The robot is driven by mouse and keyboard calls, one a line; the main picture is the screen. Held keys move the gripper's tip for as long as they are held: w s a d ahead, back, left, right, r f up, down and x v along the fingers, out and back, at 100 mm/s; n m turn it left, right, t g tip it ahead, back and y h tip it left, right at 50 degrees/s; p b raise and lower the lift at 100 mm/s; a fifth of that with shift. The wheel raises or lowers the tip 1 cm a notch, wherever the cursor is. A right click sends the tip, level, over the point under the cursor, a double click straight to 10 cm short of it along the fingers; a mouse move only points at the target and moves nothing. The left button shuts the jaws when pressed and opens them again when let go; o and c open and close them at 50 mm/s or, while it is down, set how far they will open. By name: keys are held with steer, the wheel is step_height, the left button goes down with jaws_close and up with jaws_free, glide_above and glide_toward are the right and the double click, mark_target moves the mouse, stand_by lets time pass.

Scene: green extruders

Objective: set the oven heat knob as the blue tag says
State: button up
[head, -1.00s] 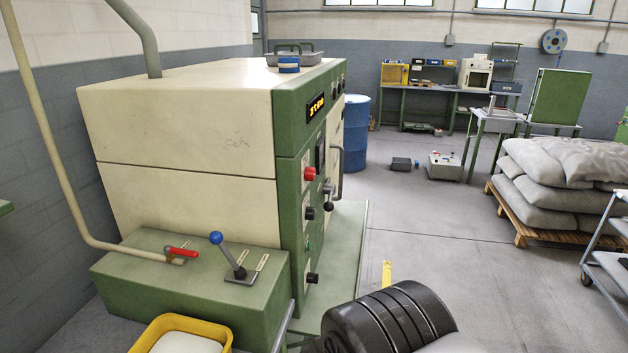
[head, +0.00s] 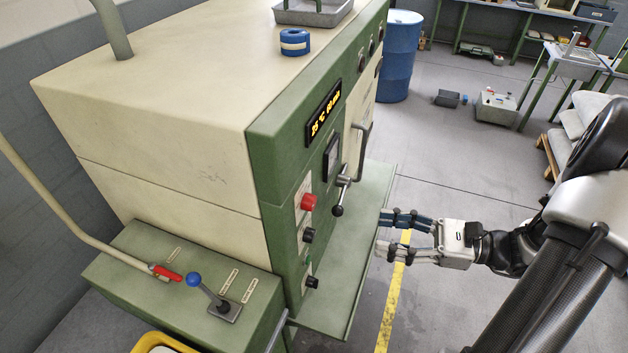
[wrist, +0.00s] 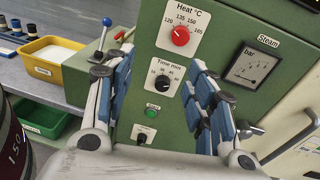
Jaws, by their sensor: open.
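The red heat knob (head: 308,202) sits on the oven's green front panel. In the wrist view the knob (wrist: 180,36) is under a "Heat °C" plate with marks from 120 to 165; its exact setting is too small to tell. My gripper (head: 383,233) is open and empty, out in front of the panel and apart from it. In the wrist view the gripper (wrist: 162,60) has its fingers either side of the time knob (wrist: 162,82), with the heat knob above. I cannot make out a blue tag with readable writing.
A lit display (head: 323,115) reads 25 °C. A black-ended lever handle (head: 341,195) juts from the oven front near the knob. A blue-handled lever (head: 212,296) and red valve handle (head: 166,273) are at lower left.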

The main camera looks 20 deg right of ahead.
steer(key=d+m+t, duration=0.2)
glide_toward(314, 205)
steer(key=x, duration=0.8)
steer(key=shift+w+a, duration=0.2)
steer(key=shift+w, duration=0.1)
steer(key=shift+c, duration=0.4)
steer(key=c, duration=1)
